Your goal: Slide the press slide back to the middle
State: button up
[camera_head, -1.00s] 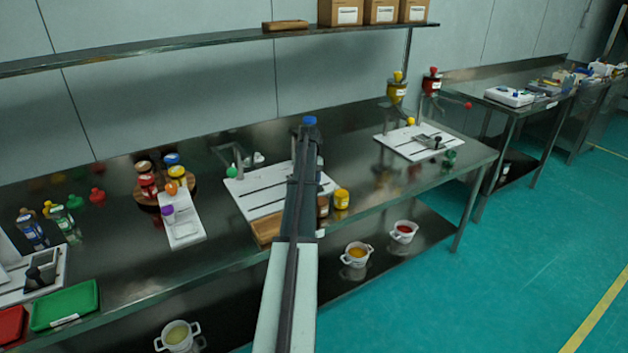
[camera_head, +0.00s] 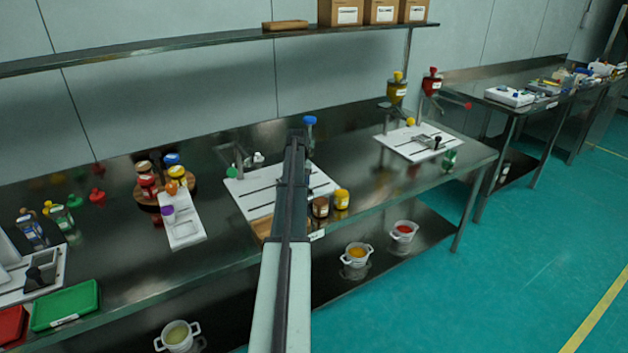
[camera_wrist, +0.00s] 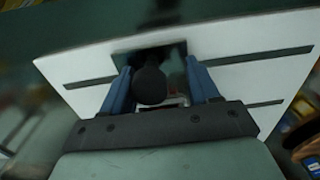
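In the wrist view, a round black knob (camera_wrist: 150,84), which looks like the press slide's handle, stands over a dark opening in a white slotted board (camera_wrist: 230,38). My gripper (camera_wrist: 158,68) has one blue finger on each side of the knob. The fingers are apart, with a visible gap at the right; whether the left finger touches is unclear. In the head view, the white board (camera_head: 243,195) lies on the middle of the steel table. My arm covers its centre, hiding the knob and fingertips there.
A brown jar (camera_head: 320,207) and a yellow jar (camera_head: 342,199) stand at the board's right. A blue-topped item (camera_head: 310,121) rises behind it. A narrow white tray (camera_head: 184,232) with small coloured items lies to the left. A second slotted board (camera_head: 400,146) is at the right.

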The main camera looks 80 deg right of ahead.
jog(key=shift+w+a, duration=0.95)
jog(key=shift+a, duration=0.05)
jog(key=shift+o, duration=0.3)
jog(key=o, duration=0.7)
jog(key=shift+r, duration=0.1)
notch_tip(320, 180, up, 9)
dwell(0.5)
dwell(0.4)
